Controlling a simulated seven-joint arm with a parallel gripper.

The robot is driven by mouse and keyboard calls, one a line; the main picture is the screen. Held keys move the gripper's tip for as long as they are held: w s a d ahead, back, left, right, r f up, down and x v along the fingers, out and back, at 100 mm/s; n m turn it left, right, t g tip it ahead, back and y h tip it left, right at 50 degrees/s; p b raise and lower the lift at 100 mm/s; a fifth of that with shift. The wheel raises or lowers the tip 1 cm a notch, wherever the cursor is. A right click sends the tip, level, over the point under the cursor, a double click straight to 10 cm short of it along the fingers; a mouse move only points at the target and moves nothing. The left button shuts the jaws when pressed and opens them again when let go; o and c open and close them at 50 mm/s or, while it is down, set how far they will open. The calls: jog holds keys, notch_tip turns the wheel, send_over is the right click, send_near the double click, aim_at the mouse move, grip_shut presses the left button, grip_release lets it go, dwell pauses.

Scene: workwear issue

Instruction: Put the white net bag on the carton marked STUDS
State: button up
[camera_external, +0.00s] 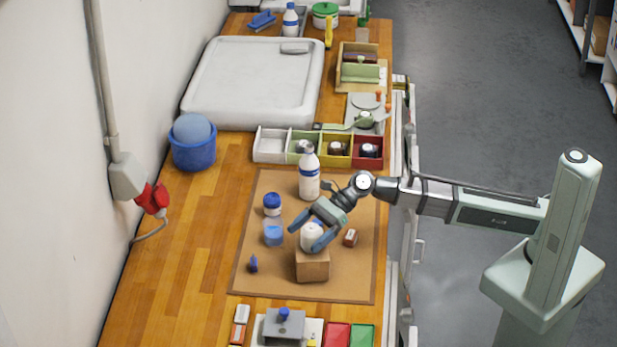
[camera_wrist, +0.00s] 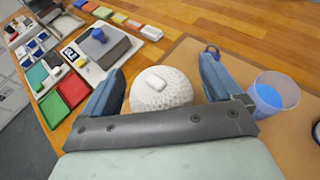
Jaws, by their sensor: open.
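The white net bag (camera_external: 311,232) is a round, bumpy white bundle that appears to rest on top of a small brown carton (camera_external: 312,268). No marking on the carton is readable. In the wrist view the bag (camera_wrist: 161,95) shows a pale tag on top, and the carton is hidden beneath it. My gripper (camera_external: 307,236) is open, with one blue finger on each side of the bag. In the wrist view a gap shows between the bag and each finger of my gripper (camera_wrist: 163,78).
On the brown mat (camera_external: 340,285) stand a clear cup with blue contents (camera_external: 274,236), a blue-lidded jar (camera_external: 272,205), a white bottle (camera_external: 309,178) and a small brown box (camera_external: 350,238). Coloured bins (camera_external: 270,145) line the back. The wooden bench left of the mat is clear.

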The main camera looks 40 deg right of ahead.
jog(key=v, duration=1.1)
jog(key=shift+d, duration=0.3)
